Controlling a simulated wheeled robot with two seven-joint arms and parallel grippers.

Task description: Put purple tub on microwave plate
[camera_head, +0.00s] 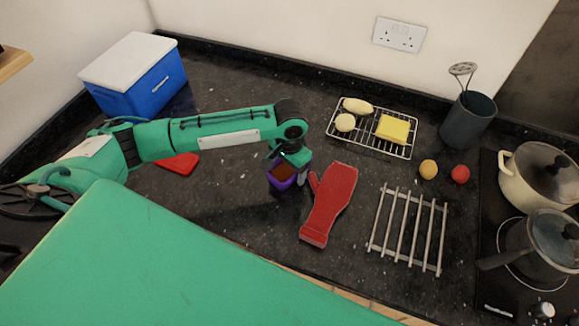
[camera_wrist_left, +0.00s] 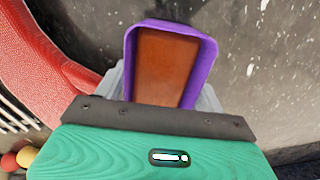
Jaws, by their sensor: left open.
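The purple tub (camera_head: 282,180), open-topped with brown contents, stands on the dark granite counter near the middle of the head view. It also fills the upper middle of the left wrist view (camera_wrist_left: 212,52). My left gripper (camera_head: 291,171) is open and right at the tub. In the left wrist view, pale finger parts show on both sides of the tub's near end. I cannot tell whether they touch it. No microwave or microwave plate shows in these frames. My right gripper is not in view.
A red oven mitt (camera_head: 329,205) lies just right of the tub, with a metal trivet (camera_head: 407,229) beyond it. Behind are a wire rack (camera_head: 372,140), a utensil pot (camera_head: 468,121) and a blue cool box (camera_head: 137,80). A red item (camera_head: 178,164) lies by my left arm.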

